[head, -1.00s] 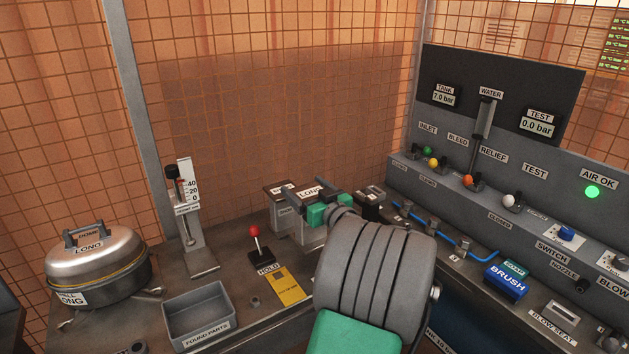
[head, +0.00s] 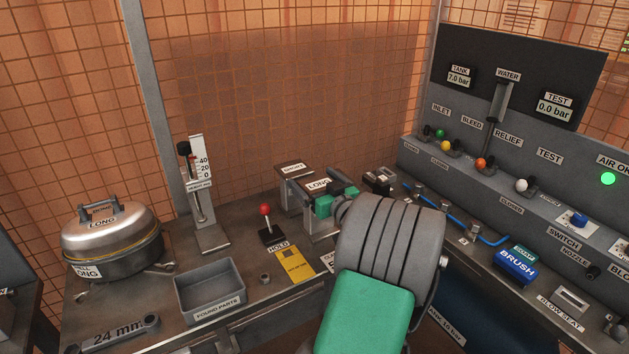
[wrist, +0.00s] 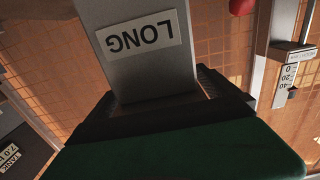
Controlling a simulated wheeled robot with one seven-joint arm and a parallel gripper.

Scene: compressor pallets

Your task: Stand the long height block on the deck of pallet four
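The long height block (head: 319,222) is a grey block with a white LONG label on top, near the back of the bench. It fills the upper middle of the wrist view (wrist: 150,75), label upside down. My gripper (head: 330,190) is at its top, with the dark fingers close on either side; it appears shut on the block. The wrist view shows the dark finger pads (wrist: 160,112) by the block. Whether the block's foot is clear of the bench is hidden. I cannot identify pallet four in these views.
The SHORT block (head: 292,198) stands just left of the long block. A red-knobbed lever (head: 265,222), height gauge (head: 204,215), grey FOUND PARTS tray (head: 210,290) and steel pot (head: 112,240) stand leftward. A valve panel (head: 530,165) and blue brush (head: 516,267) are at right.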

